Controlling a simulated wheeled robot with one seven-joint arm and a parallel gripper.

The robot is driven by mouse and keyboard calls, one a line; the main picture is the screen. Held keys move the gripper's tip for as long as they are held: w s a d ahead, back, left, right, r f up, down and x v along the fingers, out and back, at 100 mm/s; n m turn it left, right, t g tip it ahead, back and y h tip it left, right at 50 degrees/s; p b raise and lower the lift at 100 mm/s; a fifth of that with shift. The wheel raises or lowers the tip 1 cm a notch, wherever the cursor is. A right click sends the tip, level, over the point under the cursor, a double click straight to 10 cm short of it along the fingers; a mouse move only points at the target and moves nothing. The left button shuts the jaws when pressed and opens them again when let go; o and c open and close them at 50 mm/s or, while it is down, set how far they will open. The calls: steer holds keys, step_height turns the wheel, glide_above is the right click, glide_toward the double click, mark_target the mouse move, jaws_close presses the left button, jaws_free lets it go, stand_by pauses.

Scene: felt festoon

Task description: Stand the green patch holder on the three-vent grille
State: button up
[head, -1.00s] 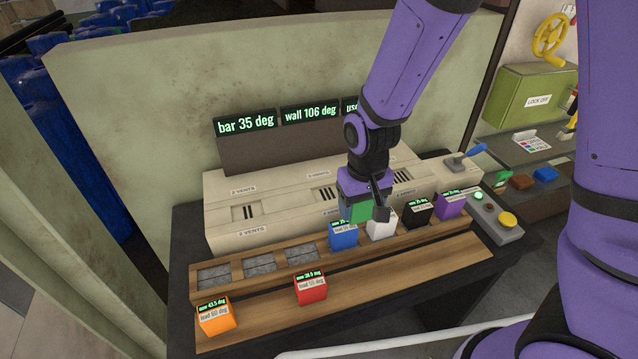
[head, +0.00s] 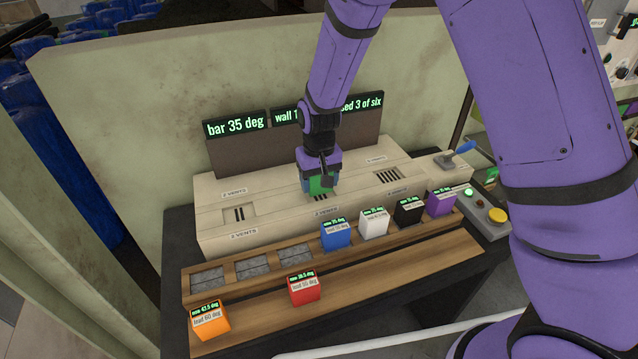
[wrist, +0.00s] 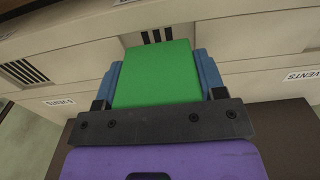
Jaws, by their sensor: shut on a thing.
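The green patch holder (head: 322,187) is held between the blue fingers of my gripper (head: 319,181). In the wrist view the green holder (wrist: 158,75) fills the space between both fingers, its broad green face toward the camera. My gripper points down over the middle section of the cream housing, at the three-vent grille. In the head view the holder and gripper mostly hide that grille. Dark slots of the three-vent grille (wrist: 157,35) show just beyond the holder's edge in the wrist view. I cannot tell whether the holder touches the grille or is slightly above it.
A two-slot grille (head: 239,214) lies left and a several-slot grille (head: 388,176) right. Orange (head: 209,320) and red (head: 304,288) holders stand on the front ledge. Display panels (head: 236,125) stand behind.

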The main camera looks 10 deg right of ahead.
steer(key=shift+f, duration=0.55)
steer(key=shift+f, duration=0.1)
steer(key=o, duration=1)
step_height(320, 180, up, 12)
steer(key=shift+r, duration=0.25)
steer(key=s+d+r+m+t+y, duration=0.1)
steer(key=s+d+r, duration=0.45)
steer(key=r, duration=0.25)
steer(key=s+d+r+t, duration=0.1)
steer(key=s+d+r, duration=0.3)
steer(key=d+r, duration=0.35)
steer(key=s+d+r+t, duration=0.1)
steer(key=s+d+r, duration=0.1)
steer(key=s, duration=0.4)
steer(key=s+d+r+t, duration=0.1)
steer(key=s+d, duration=0.2)
steer(key=s, duration=0.3)
steer(key=s+d+r+m+t+h, duration=0.1)
steer(key=s+d+r, duration=0.1)
steer(key=s, duration=0.4)
steer(key=shift+s+d+r, duration=0.1)
steer(key=shift+d+r, duration=0.2)
steer(key=shift+d, duration=0.3)
